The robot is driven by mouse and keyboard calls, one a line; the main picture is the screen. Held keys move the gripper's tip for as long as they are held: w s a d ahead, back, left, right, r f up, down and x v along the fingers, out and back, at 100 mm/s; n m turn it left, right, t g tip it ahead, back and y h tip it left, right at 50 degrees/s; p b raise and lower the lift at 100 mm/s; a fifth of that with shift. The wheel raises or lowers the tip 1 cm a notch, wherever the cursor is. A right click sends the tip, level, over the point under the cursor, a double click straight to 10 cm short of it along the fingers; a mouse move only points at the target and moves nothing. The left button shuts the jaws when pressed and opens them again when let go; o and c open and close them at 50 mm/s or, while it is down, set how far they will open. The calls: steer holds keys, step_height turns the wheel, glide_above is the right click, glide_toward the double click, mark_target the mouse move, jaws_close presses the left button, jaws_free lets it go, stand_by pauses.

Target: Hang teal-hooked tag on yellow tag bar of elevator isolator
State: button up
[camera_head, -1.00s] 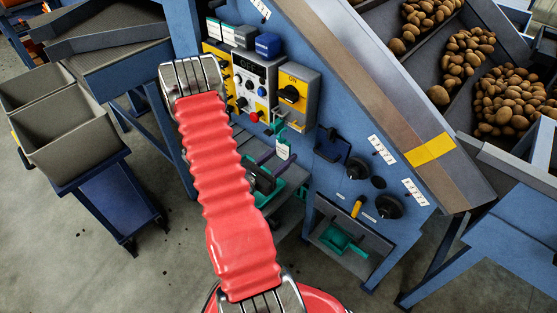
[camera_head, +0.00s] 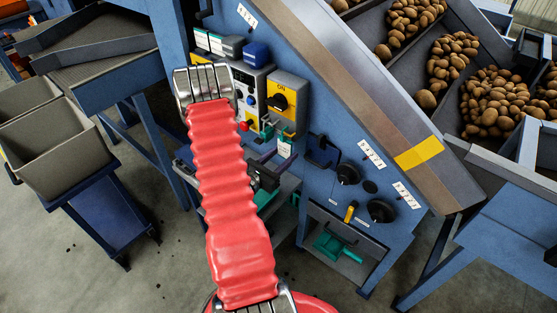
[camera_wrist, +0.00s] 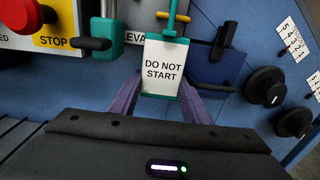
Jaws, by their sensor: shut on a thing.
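The tag is a white card reading DO NOT START in a teal frame (camera_wrist: 163,68), with a teal hook (camera_wrist: 172,18) above it. My gripper (camera_wrist: 160,92) has purple fingers shut on the tag's lower part, and the tag hangs upright. A yellow bar (camera_wrist: 163,15) shows on both sides of the hook's stem; I cannot tell if the hook is over it or only in front. In the head view the tag (camera_head: 285,149) is just below the elevator isolator box (camera_head: 288,100), with its yellow ON plate and black knob. The bar is hard to make out there.
A red stop button (camera_wrist: 18,14) and a dark handle (camera_wrist: 88,43) are left of the tag. A dark blue holder (camera_wrist: 215,60) and black knobs (camera_wrist: 267,86) are to the right. A shelf with a teal item (camera_head: 335,246) is below. My red arm sleeve hides part of the panel.

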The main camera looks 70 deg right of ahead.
steer(key=shift+s+d, duration=0.15)
steer(key=shift+d, duration=0.05)
steer(key=shift+f, duration=0.65)
steer(key=o, duration=1.1)
steer(key=shift+a, duration=0.1)
steer(key=v, duration=1.3)
steer(key=shift+w+a+f, duration=0.1)
steer(key=shift+w+a, duration=0.15)
steer(key=shift+a, duration=0.05)
